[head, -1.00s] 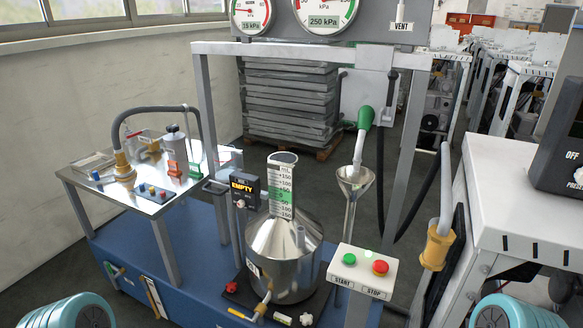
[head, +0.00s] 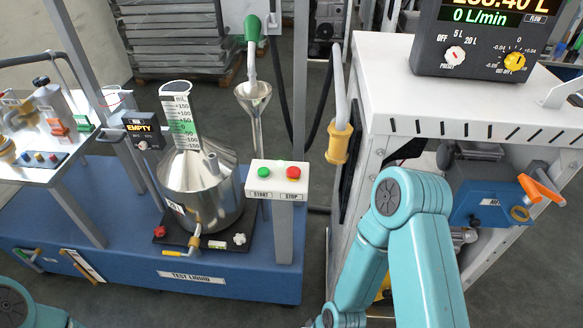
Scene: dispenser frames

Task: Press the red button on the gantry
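The red button (head: 293,174) sits on the right of a white control box, above the label STOP. A green button (head: 262,170) sits to its left, above START. The box (head: 277,194) stands on a grey post at the front right of the blue base, right of the steel vessel (head: 200,187). My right arm shows in teal at the lower right, in front of the white cabinet, apart from the box. A piece of my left arm shows at the lower left corner. Neither gripper is in view.
The white cabinet (head: 382,78) with a flow meter (head: 490,35) stands to the right. A yellow-ended nozzle (head: 339,143) hangs at its left side. A funnel (head: 253,96) stands behind the box. A metal side table (head: 50,165) is at the left. The space above the box front looks clear.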

